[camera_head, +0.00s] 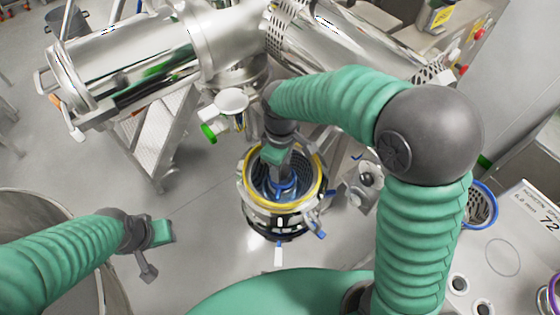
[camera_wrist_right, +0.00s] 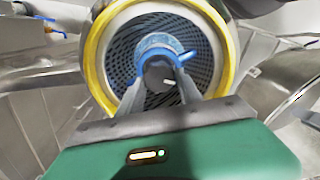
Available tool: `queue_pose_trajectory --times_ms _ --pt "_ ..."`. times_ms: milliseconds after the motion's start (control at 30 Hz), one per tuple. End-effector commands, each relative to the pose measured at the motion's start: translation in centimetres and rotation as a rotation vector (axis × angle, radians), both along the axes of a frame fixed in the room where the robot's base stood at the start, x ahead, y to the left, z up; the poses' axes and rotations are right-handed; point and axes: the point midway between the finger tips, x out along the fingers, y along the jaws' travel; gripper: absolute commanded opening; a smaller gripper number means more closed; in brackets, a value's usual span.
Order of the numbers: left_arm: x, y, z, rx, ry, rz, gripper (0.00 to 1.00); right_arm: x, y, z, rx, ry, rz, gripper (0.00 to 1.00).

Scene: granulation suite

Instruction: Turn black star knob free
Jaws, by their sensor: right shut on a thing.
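My right gripper (camera_head: 279,182) reaches down into the round mill housing with the yellow rim (camera_head: 246,188). In the right wrist view my right gripper (camera_wrist_right: 161,82) has its two grey fingers on either side of a dark knob (camera_wrist_right: 159,72) and is shut on it. The knob sits at the middle of a blue ring (camera_wrist_right: 157,50), in front of a dark perforated screen (camera_wrist_right: 118,62). The fingers partly hide the knob, so its star shape is not clear. My left gripper (camera_head: 150,252) hangs empty at the lower left, away from the housing; its opening is unclear.
Large steel machine cylinders (camera_head: 135,65) stand behind the housing. A white funnel-like part (camera_head: 232,101) and a green-handled valve (camera_head: 209,132) are close to its upper left. A bench (camera_head: 500,255) with a blue-rimmed basket (camera_head: 481,208) is at the right. Steel steps (camera_head: 160,135) stand at the left.

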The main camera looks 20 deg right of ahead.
Motion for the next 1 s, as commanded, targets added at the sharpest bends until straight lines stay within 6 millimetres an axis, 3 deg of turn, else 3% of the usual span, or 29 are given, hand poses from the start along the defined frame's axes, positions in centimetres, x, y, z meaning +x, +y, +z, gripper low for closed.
queue_pose_trajectory --times_ms 1000 --pt "0.0 0.0 6.5 0.0 0.0 0.0 0.34 0.2 -0.3 0.5 -0.001 -0.004 0.913 0.01"
